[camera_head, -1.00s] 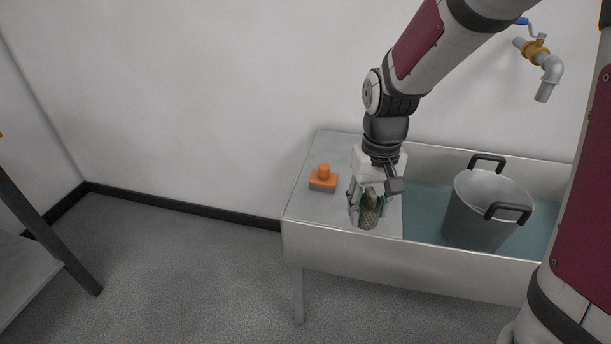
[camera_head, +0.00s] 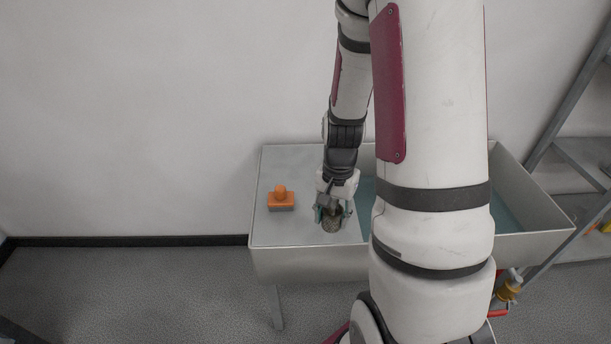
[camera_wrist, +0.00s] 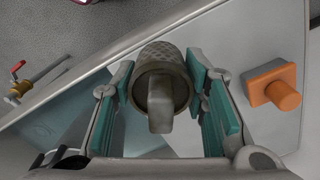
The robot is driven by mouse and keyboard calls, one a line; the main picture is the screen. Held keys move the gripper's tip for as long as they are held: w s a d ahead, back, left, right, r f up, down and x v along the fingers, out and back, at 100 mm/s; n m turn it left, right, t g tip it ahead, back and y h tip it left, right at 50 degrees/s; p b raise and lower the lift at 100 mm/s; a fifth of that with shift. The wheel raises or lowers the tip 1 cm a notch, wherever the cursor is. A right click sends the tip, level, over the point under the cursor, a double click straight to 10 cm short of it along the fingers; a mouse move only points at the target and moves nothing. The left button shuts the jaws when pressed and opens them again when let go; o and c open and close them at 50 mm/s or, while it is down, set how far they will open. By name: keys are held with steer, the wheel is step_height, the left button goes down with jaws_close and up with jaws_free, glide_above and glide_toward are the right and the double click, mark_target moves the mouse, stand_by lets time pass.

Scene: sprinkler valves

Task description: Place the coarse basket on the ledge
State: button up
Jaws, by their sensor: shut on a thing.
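The coarse basket (camera_head: 331,221) is a small grey-brown mesh cup. In the wrist view the basket (camera_wrist: 161,72) sits between my gripper's teal finger pads, its mesh side and a grey tab toward the camera. My gripper (camera_head: 334,209) is shut on it over the flat ledge (camera_head: 290,228) at the left end of the sink. The ledge also shows in the wrist view (camera_wrist: 262,38). I cannot tell whether the basket touches the ledge.
An orange-handled block (camera_head: 281,198) stands on the ledge left of my gripper; it also shows in the wrist view (camera_wrist: 276,86). The water-filled basin (camera_head: 508,214) lies to the right, partly hidden by my arm. A grey shelf rack (camera_head: 590,160) stands at right. A brass valve (camera_head: 508,290) shows low right.

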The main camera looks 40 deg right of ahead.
steer(key=s+d+m, duration=0.1)
steer(key=s, duration=0.1)
steer(key=s+d+m+p, duration=0.1)
steer(key=s+d+m, duration=0.1)
steer(key=shift+s+d, duration=0.15)
steer(key=shift+d, duration=0.05)
steer(key=shift+w+d+f, duration=0.15)
steer(key=shift+w, duration=0.2)
steer(key=w, duration=0.5)
steer(key=w+d+f, duration=0.1)
steer(key=w, duration=0.8)
steer(key=shift+w+d+f+b, duration=0.25)
steer(key=shift+w+d+b, duration=0.1)
steer(key=shift+d+b, duration=0.05)
steer(key=shift+f+b, duration=0.3)
steer(key=shift+f, duration=1.4)
steer(key=shift+f, duration=0.1)
steer(key=shift+w+f, duration=0.1)
steer(key=o, duration=1.2)
